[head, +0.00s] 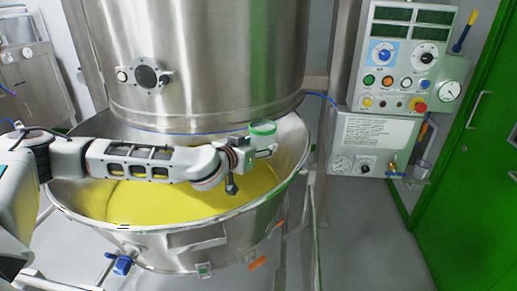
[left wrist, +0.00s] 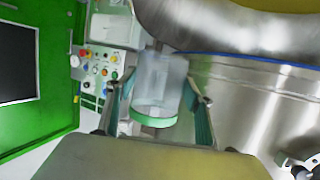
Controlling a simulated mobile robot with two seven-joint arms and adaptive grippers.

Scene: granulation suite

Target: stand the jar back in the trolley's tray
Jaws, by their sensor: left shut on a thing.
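The jar is clear with a green lid. In the head view the jar (head: 263,128) shows mostly as its green top, above the far right part of the bowl's opening. My left gripper (head: 259,147) is shut on it, reaching in from the left over the bowl. In the left wrist view the clear jar (left wrist: 160,82) lies between the two fingers of my left gripper (left wrist: 157,103), with its green lid nearest the camera. The jar looks empty, but I cannot be sure. I cannot make out the trolley's tray in either view. My right gripper is not in view.
A large steel bowl (head: 172,232) of yellow material (head: 170,203) is under my left arm. A steel vessel (head: 200,60) hangs close above it. A control panel (head: 403,60) stands at the right, beside a green door (head: 478,150). Grey floor (head: 365,240) is clear at the lower right.

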